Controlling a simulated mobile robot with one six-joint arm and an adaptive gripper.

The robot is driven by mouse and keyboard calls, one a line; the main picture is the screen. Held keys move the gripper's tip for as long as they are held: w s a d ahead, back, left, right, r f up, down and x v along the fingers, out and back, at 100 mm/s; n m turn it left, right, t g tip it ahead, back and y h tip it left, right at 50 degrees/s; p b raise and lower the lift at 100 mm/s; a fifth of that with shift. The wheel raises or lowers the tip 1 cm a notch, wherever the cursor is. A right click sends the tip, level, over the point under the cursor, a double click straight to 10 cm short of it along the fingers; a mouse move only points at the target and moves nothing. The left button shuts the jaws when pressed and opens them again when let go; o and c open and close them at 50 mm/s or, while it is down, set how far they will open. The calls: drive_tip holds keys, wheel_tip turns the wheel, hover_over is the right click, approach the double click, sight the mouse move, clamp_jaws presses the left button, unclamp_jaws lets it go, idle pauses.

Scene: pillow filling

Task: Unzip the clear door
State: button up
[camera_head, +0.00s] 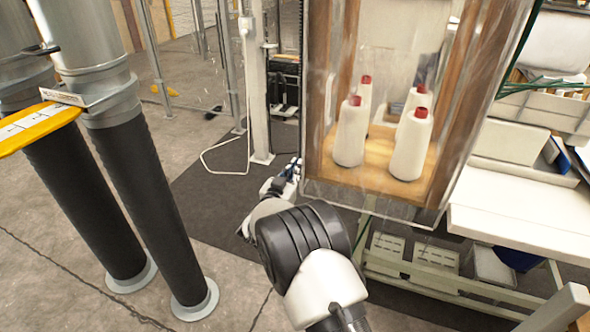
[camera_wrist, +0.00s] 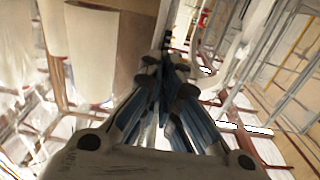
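The clear door (camera_head: 320,110) is a see-through sheet over the front of a wooden cabinet, hanging down to a lower edge at mid-picture in the head view. Behind it stand several white cones with red tops. I cannot make out a zip pull. My gripper (camera_head: 294,168) is just left of the door's lower left corner, partly hidden behind my wrist. In the wrist view my gripper (camera_wrist: 165,62) has its blue-padded fingers drawn together at the tips, beside a brown upright edge. I see nothing clearly held, and contact with the door is not clear.
A white post (camera_head: 256,85) stands behind my gripper, with a white cable on the floor. Two thick pipes (camera_head: 140,180) stand at the left. A white worktop (camera_head: 520,215) and a shelf frame are at the right. Open floor lies between pipes and cabinet.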

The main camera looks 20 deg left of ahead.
drive_tip(key=o, duration=0.5)
drive_tip(key=shift+c, duration=0.2)
drive_tip(key=s, duration=1.2)
drive_tip(key=shift+a, duration=0.2)
drive_tip(key=shift+r, duration=0.1)
